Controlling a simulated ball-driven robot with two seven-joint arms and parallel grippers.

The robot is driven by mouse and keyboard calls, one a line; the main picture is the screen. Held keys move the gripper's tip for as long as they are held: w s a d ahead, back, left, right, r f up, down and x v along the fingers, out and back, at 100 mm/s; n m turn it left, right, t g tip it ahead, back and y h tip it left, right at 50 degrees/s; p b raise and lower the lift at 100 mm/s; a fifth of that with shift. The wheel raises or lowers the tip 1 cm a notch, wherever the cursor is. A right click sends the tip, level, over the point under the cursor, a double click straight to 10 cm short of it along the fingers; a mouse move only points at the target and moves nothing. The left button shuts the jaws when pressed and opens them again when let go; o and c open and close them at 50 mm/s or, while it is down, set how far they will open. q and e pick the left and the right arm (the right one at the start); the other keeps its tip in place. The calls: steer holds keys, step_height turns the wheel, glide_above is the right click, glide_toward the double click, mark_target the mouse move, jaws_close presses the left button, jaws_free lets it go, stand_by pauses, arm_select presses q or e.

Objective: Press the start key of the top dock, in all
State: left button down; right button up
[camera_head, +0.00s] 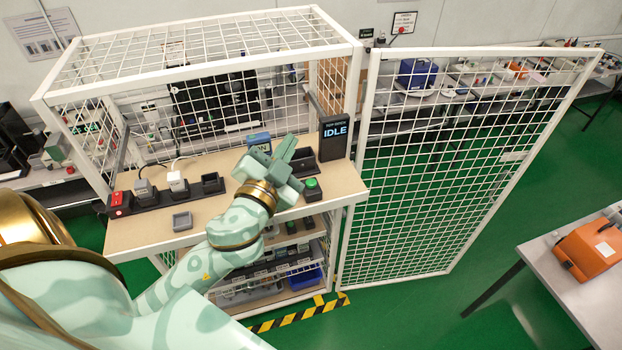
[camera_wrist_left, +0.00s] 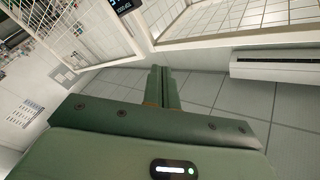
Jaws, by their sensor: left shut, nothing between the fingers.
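The top dock's display (camera_head: 335,132) reads IDLE at the right end of the cage's upper shelf. A green round key (camera_head: 312,184) on a dark base sits in front of it, near the shelf's front edge. My left gripper (camera_head: 288,146) is shut and empty over the shelf, just left of and behind the green key, apart from the display. My right gripper is in neither view.
A dock row with grey (camera_head: 145,188) and white (camera_head: 178,182) testers, an empty slot (camera_head: 211,182) and a red switch (camera_head: 117,200) lies on the left. The mesh door (camera_head: 470,150) stands open at right.

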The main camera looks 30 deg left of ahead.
arm_select(q)
steer(key=w+d+r+m+g+h, duration=0.25)
steer(key=d+r+m+h, duration=0.55)
steer(key=d+m+h, duration=0.65)
steer(key=w+a+f+n+g+y, duration=0.1)
steer(key=a+f+n+g+y, duration=0.1)
steer(key=a+f+g, duration=0.2)
steer(key=w+a+f+n+g+y, duration=0.2)
steer(key=a+f+g+y, duration=0.1)
steer(key=a, duration=0.7)
step_height(320, 180, down, 3)
steer(key=shift+w+r+g+y, duration=0.2)
steer(key=shift+g+y, duration=0.15)
steer(key=shift+g, duration=0.5)
steer(key=shift+f, duration=0.1)
